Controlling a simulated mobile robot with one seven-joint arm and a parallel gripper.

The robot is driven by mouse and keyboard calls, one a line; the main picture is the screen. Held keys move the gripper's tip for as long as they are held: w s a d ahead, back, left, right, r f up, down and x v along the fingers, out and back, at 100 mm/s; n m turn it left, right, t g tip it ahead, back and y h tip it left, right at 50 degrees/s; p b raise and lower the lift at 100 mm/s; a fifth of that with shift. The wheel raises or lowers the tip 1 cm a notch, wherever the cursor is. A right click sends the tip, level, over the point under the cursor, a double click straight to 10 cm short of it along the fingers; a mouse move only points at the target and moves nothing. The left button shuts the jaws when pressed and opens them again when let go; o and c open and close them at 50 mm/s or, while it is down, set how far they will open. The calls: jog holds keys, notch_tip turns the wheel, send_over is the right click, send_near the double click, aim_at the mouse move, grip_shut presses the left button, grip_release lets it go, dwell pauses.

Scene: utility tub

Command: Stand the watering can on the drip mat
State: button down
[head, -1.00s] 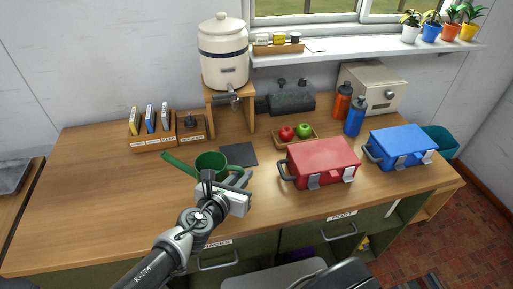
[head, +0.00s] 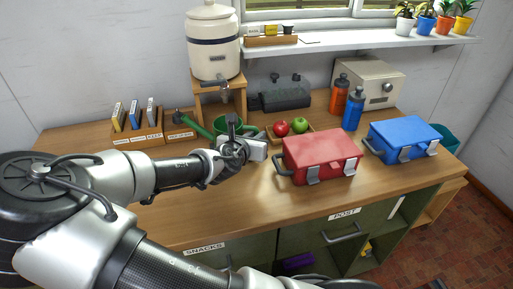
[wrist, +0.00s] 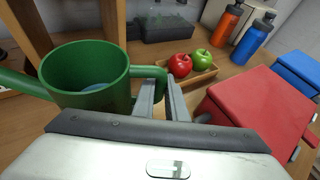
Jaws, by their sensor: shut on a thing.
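The green watering can (head: 222,124) is upright, with its long spout pointing left, in front of the dispenser stand. In the wrist view the can (wrist: 88,72) shows its open top with something bluish inside. My gripper (wrist: 163,97) is shut on the can's handle (wrist: 150,72) at its right side. In the head view my gripper (head: 250,138) reaches in from the left. The can's base is hidden, so I cannot tell whether it touches anything. The drip mat is not visible now; my arm and the can cover that area.
A cream dispenser (head: 213,45) with a tap stands on a wooden stand (head: 207,93) behind the can. A tray of apples (head: 308,135) and a red box (head: 322,158) are close on the right. Card holders (head: 138,133) stand left. The front left counter is largely behind my arm.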

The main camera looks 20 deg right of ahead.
jog(key=shift+f+b, duration=0.55)
jog(key=shift+f, duration=0.35)
jog(key=shift+r, duration=0.1)
jog(key=c, duration=2.2)
grip_release()
jog(key=o, duration=0.4)
jog(key=shift+o, duration=0.2)
